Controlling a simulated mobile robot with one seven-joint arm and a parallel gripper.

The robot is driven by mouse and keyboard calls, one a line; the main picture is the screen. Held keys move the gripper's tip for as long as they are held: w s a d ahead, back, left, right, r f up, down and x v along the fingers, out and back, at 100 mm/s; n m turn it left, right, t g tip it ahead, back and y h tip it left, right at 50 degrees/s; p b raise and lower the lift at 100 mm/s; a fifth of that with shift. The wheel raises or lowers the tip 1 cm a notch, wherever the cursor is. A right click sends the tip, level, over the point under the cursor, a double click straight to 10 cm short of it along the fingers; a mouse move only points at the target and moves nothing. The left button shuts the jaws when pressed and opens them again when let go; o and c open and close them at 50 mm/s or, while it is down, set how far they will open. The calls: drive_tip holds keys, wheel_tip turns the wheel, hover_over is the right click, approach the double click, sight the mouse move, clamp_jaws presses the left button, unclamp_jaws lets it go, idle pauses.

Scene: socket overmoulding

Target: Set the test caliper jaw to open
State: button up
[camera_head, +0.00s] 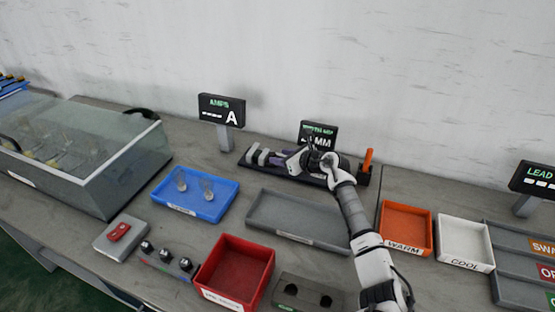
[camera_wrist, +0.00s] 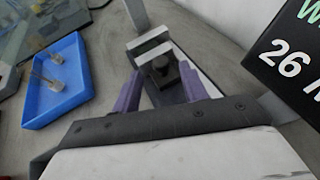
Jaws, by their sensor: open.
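The test caliper (camera_head: 262,157) is a long dark base at the back of the bench, with upright light grey jaw blocks at its left end. In the wrist view its pale grey jaw pieces (camera_wrist: 148,42) stand apart, with a dark block with a round knob (camera_wrist: 160,68) in front of them. My gripper (camera_head: 279,157) is over the caliper, and my arm hides much of its middle. In the wrist view my gripper (camera_wrist: 159,84) is open, its purple fingers on either side of the dark block. I cannot tell whether they touch it.
A display (camera_head: 319,130) behind the caliper is partly hidden; in the wrist view it reads 26. An orange upright handle (camera_head: 368,161) stands at the right. A grey tray (camera_head: 300,217) and a blue tray (camera_head: 195,209) lie in front. An amps display (camera_head: 221,110) stands at left.

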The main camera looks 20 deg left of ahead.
drive_tip(key=shift+b+x, duration=0.4)
drive_tip(key=shift+x, duration=0.9)
drive_tip(key=shift+d, duration=0.15)
clamp_jaws()
